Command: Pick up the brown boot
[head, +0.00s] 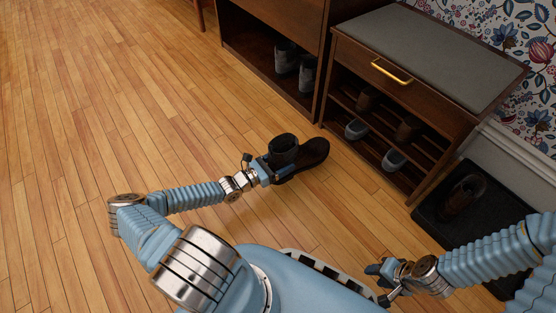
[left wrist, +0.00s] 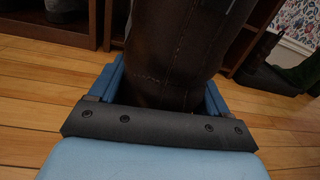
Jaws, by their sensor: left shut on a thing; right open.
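The brown boot (head: 312,152) is on or just above the wooden floor in front of the shoe bench, its dark shaft opening facing up and its toe pointing right. My left gripper (head: 274,168) is shut on the boot at its shaft. In the left wrist view the brown leather (left wrist: 175,55) fills the space between the two blue fingers (left wrist: 165,90). I cannot tell whether the sole touches the floor. My right gripper (head: 384,277) is open and empty, low in the head view at the right, apart from the boot.
A shoe bench (head: 440,60) with a grey cushion holds several shoes on its shelves. A dark cabinet (head: 265,40) with grey boots (head: 296,65) stands left of it. A black tray (head: 430,212) with another brown boot (head: 463,194) lies at right. The floor (head: 90,110) at left is clear.

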